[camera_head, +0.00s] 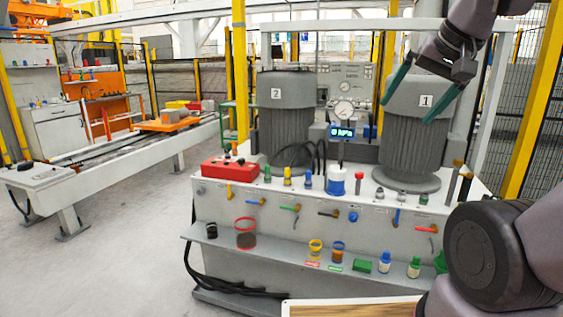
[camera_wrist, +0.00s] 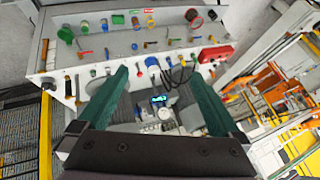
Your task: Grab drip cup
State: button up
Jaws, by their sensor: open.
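The likeliest drip cup is a clear cup with a red rim (camera_head: 245,234), standing upright toward the left end of the bench's lower shelf (camera_head: 290,253). It also shows near the top of the wrist view (camera_wrist: 192,17). A smaller yellow-rimmed cup (camera_head: 315,248) and a blue-rimmed cup with brown contents (camera_head: 337,253) stand farther right, so I cannot tell for sure which cup is meant. My gripper (camera_head: 405,112) is open and empty, with green fingers, high by the grey motor marked 1. It is well above and apart from the shelf cups.
Two grey motors stand on the bench top; the one marked 2 (camera_head: 285,120) is left. Valves and handles stick out of the bench front above the shelf. A red box (camera_head: 229,168) and blue-white bottle (camera_head: 336,181) stand on top.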

aim_at(212, 228)
jog(key=i+j+u, duration=0.1)
jog(key=i+j, duration=0.15)
jog(key=j, duration=0.3)
jog(key=i+j+u, duration=0.1)
jog(key=i+j, duration=0.15)
jog(key=j, duration=0.3)
jog(key=i+j+u, duration=0.1)
jog(key=i+j, duration=0.15)
jog(key=j, duration=0.3)
jog(key=i+j+u, duration=0.15)
jog(key=i+j, duration=0.15)
jog(key=j, duration=0.2)
jog(key=i+j+u, duration=0.1)
jog(key=i+j, duration=0.2)
jog(key=j, duration=0.15)
